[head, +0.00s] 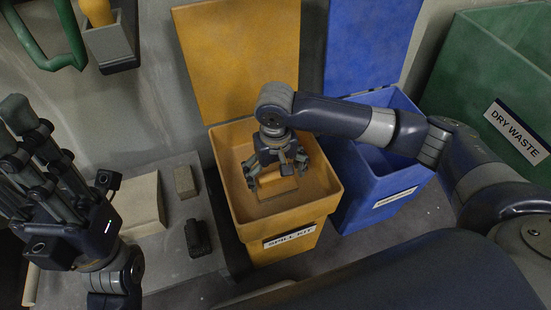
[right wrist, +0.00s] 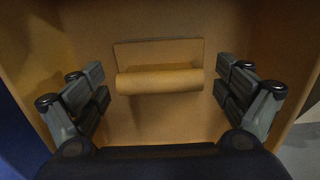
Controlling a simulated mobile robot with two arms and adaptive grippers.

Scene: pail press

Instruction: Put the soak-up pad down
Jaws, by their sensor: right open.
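A tan soak-up pad, as I take it, lies on the floor of the yellow spill kit bin (head: 235,165). In the right wrist view it shows as a roll (right wrist: 160,82) along the front of a flat tan piece (right wrist: 158,52). My right gripper (head: 277,173) points down into the bin, fingers spread wide. In the wrist view the fingers stand apart to the left and right of the roll, not touching it. My left gripper (head: 22,140) is at the left, over the grey ledge; its jaw gap is unclear.
A blue bin (head: 375,190) stands right of the yellow one, both lids raised. A green dry waste bin (head: 510,90) is at the far right. The grey ledge (head: 165,255) holds a beige block (head: 142,205), a small grey block (head: 185,181) and a dark object (head: 197,238).

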